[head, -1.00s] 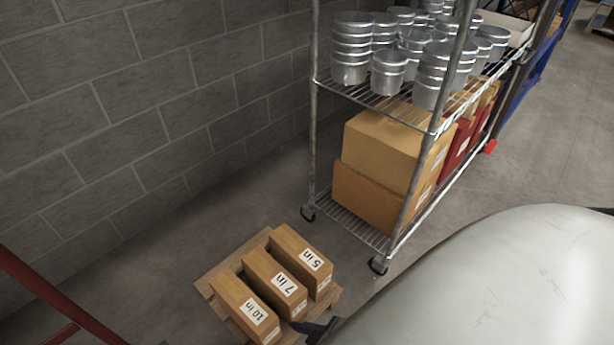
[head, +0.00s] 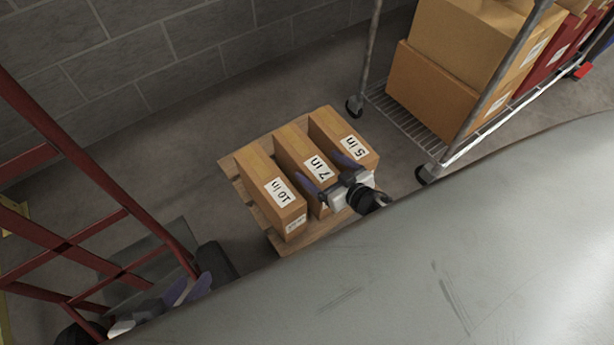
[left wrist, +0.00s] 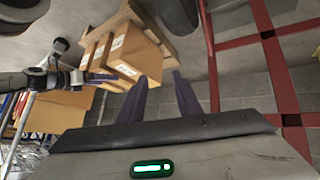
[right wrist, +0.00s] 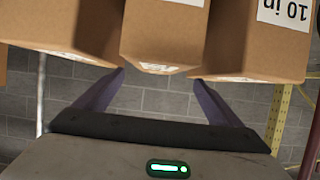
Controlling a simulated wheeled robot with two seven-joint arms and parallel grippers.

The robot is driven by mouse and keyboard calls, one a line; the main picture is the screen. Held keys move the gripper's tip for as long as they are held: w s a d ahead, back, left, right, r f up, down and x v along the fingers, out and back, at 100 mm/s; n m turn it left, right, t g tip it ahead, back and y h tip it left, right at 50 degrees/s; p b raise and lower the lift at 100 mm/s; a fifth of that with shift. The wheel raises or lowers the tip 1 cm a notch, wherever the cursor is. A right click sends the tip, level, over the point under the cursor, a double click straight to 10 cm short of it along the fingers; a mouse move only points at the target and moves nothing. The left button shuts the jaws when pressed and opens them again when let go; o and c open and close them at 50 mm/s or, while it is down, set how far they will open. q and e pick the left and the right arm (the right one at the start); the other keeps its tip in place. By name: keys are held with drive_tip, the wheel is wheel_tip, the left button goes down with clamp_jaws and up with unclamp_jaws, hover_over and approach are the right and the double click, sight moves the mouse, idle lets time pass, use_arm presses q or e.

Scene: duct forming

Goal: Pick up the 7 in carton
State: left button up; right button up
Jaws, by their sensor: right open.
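The 7 in carton (head: 292,147) is a brown box lying between the 10 in carton (head: 262,175) and the 5 in carton (head: 330,125) on a wooden pallet (head: 228,166). My right gripper (head: 315,164) is open at its near end, one finger toward each side. In the right wrist view the 7 in carton's end (right wrist: 160,35) sits between and beyond the open fingers (right wrist: 158,77); contact cannot be told. My left gripper (head: 195,278) is low at the left of the head view, apart from the cartons; the left wrist view shows its fingers (left wrist: 160,78) apart and empty.
A red hand truck (head: 100,190) stands at the left, close to my left gripper. A wire shelf (head: 405,115) with boxes stands at the right behind the pallet. A block wall (head: 200,60) runs along the back. Gaps between the cartons are narrow.

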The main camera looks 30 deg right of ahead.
sight(306, 154)
drive_tip(key=b+x, duration=0.1)
drive_tip(key=x, duration=0.1)
drive_tip(key=shift+w+f, duration=0.25)
drive_tip(key=shift+w, duration=0.05)
drive_tip(key=shift+w+a+f+b, duration=0.1)
drive_tip(key=shift+w+f+b, duration=0.1)
drive_tip(key=shift+w+b, duration=0.3)
drive_tip(key=b+x, duration=0.1)
drive_tip(key=x, duration=0.1)
drive_tip(key=b+x, duration=0.1)
drive_tip(key=shift+w+d+f+b, duration=0.2)
drive_tip(key=shift+w+f+b, duration=0.05)
drive_tip(key=shift+w+b, duration=0.05)
drive_tip(key=shift+w+a, duration=0.1)
drive_tip(key=shift+w, duration=0.4)
use_arm(q)
drive_tip(key=d+r+h, duration=0.1)
drive_tip(key=w+d+r+h, duration=0.1)
drive_tip(key=d, duration=0.1)
drive_tip(key=shift+t, duration=0.4)
use_arm(e)
drive_tip(key=c, duration=2)
drive_tip(key=shift+w+r, duration=0.15)
drive_tip(key=shift+r, duration=0.1)
drive_tip(key=shift+c, duration=0.9)
